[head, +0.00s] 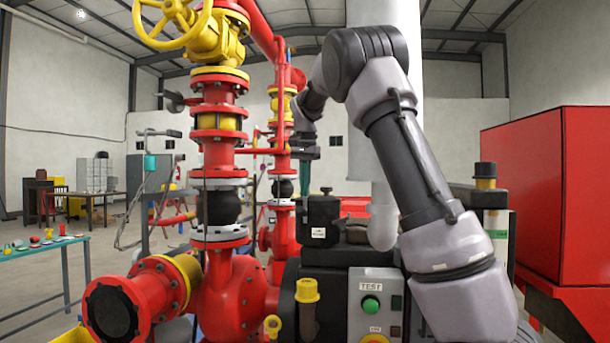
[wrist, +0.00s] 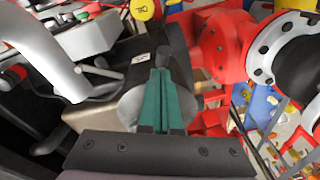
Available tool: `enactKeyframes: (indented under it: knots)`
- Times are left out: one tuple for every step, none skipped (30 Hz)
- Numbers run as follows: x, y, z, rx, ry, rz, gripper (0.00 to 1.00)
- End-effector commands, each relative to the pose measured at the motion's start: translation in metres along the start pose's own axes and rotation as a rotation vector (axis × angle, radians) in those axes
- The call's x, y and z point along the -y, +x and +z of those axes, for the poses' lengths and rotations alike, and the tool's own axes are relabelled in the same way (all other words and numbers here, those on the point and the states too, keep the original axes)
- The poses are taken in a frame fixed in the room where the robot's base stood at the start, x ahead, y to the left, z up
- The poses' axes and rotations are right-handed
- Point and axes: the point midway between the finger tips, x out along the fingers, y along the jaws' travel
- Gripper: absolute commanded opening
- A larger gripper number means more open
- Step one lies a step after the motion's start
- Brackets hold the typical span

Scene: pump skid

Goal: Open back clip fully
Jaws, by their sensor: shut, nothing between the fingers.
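My gripper (wrist: 164,98) shows in the wrist view with its two green fingers pressed together and nothing held. Its tips lie over or against a dark rounded housing (wrist: 132,102) with a small white label; I cannot tell whether they touch. In the head view a black housing (head: 319,215) with a white label stands at the middle, below the end of my arm. I cannot make out the back clip for certain in either view; it may be hidden behind the housing or the fingers.
A grey pipe (wrist: 45,48) runs close on the left in the wrist view. Red flanged piping (head: 218,150) stands left of the housing in the head view. A test panel (head: 373,305) is in front, and a red cabinet (head: 550,190) is at the right.

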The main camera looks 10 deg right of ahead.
Motion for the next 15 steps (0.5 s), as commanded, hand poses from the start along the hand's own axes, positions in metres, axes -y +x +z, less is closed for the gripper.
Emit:
enactKeyframes:
  knots:
    - [-0.001,0.008,0.001,0.002,0.001,0.003,0.0]
    - [0.0,0.012,0.0,0.001,0.001,0.002,0.0]
    - [0.0,0.017,0.0,0.001,0.001,0.002,0.0]
    - [-0.001,0.02,0.0,0.0,0.001,0.002,0.0]
    - [0.0,0.022,0.0,0.001,0.001,0.001,0.0]
    - [0.0,0.025,0.0,0.001,0.001,0.0,0.0]
    - [0.0,0.027,0.0,0.0,0.001,0.0,0.0]
    - [0.0,0.028,0.0,0.0,0.001,-0.001,0.0]
    - [0.0,0.029,0.0,0.0,0.001,-0.001,0.0]
    - [0.0,0.03,0.0,0.0,0.001,-0.001,0.0]
    - [0.0,0.03,0.0,0.0,0.001,-0.001,0.0]
    - [0.0,0.03,0.0,0.0,0.001,-0.001,0.0]
    - [0.0,0.03,0.0,0.0,0.001,-0.001,0.0]
    - [0.0,0.03,0.0,0.0,0.001,-0.001,0.0]
    - [0.0,0.03,0.0,0.0,0.001,-0.001,0.0]
